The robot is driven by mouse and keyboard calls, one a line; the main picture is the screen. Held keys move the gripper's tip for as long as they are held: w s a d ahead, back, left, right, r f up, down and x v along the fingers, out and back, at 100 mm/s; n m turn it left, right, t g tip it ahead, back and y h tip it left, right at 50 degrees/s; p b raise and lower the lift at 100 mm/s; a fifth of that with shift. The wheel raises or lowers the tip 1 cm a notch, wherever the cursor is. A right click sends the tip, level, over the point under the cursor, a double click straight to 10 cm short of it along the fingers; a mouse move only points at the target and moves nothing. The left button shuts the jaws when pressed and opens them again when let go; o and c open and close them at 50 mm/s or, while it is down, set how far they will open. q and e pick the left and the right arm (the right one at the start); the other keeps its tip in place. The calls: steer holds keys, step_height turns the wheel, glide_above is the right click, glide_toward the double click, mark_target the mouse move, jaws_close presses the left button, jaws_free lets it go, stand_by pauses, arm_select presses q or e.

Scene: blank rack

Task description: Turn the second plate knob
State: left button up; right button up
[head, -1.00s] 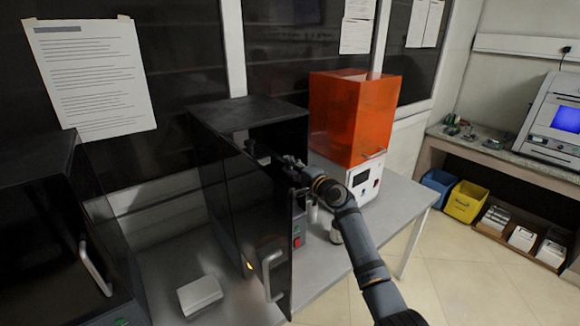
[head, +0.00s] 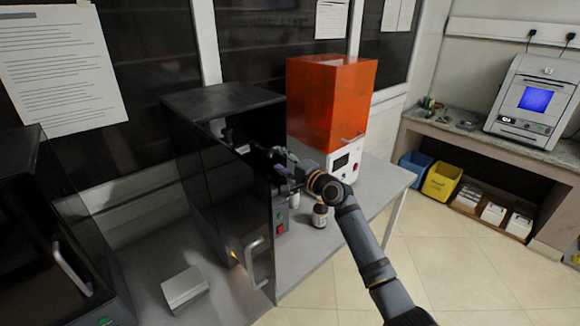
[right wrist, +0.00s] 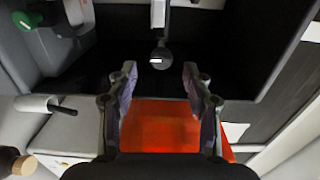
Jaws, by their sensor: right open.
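My right gripper (head: 281,165) reaches from the right to the open side of a black cabinet (head: 222,98) on the grey bench. Its two fingers are apart and empty in the right wrist view (right wrist: 158,82). A round dark knob with a white mark (right wrist: 161,60) shows beyond the fingertips, between them and apart from them. It sits near the end of a pale post (right wrist: 160,14). A green-topped part (right wrist: 24,19) is at the upper left of that view. Which part is the second plate knob I cannot tell for sure. My left gripper is out of view.
The cabinet door with its handle (head: 256,262) stands in front. A brown bottle (head: 320,214) stands beneath my right wrist. An orange-covered machine (head: 330,105) is behind it. A pale box (head: 184,288) lies on the bench. A second black cabinet (head: 50,225) is at the left.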

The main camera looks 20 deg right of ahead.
steer(key=v, duration=0.6)
steer(key=shift+s, duration=0.1)
